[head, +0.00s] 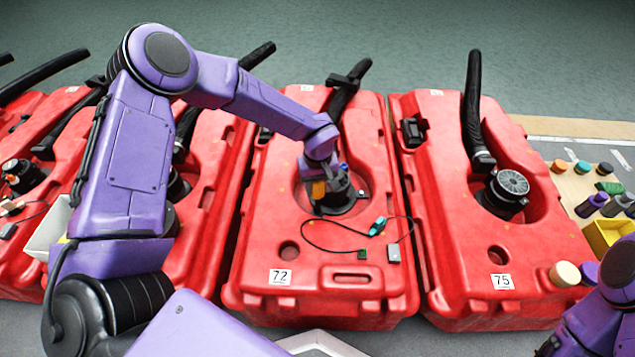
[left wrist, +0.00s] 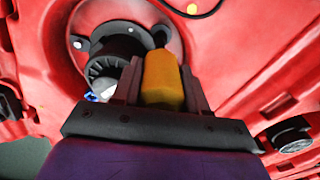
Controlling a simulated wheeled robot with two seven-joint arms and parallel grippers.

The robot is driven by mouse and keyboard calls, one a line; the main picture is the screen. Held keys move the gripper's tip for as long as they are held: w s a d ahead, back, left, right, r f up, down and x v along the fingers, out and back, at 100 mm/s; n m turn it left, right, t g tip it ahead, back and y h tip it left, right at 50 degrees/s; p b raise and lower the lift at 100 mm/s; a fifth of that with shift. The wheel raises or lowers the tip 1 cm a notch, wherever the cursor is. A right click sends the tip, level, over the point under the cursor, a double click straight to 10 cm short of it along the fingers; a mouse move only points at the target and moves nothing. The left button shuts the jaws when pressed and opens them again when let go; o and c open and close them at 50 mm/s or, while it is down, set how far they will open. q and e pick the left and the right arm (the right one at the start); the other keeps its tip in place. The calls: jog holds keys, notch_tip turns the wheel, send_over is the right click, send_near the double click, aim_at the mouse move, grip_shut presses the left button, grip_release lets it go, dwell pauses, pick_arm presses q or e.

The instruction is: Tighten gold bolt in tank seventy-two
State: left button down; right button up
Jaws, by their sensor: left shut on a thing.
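Tank seventy-two (head: 262,240) is the red tank in the middle of the head view, with a "72" label (head: 280,276) on its front. A black pump unit (head: 342,200) sits in its round recess; it also shows in the left wrist view (left wrist: 118,45). My left gripper (head: 318,185) is over the recess beside the pump, shut on an orange-yellow block-like piece (left wrist: 162,80). A small gold spot (left wrist: 192,9), possibly the gold bolt, shows on the red surface beyond the fingers. What the held piece touches is hidden.
Tank seventy-five (head: 455,250) stands to the right, with other red tanks at left. A thin black cable (head: 325,250) with a teal connector (head: 377,226) lies on tank seventy-two. At right are bottles, caps and a yellow bin (head: 605,235). My right arm shows at lower right.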

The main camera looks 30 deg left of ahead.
dwell(0.4)
pick_arm(q)
jog(key=shift+f+p, duration=0.25)
jog(key=shift+p, duration=0.05)
jog(key=shift+f+p, duration=0.45)
jog(key=shift+p, duration=0.15)
dwell(2.4)
notch_tip(320, 180, up, 5)
jog(key=p, duration=0.5)
jog(key=shift+r+p, duration=0.15)
jog(key=shift+p, duration=0.2)
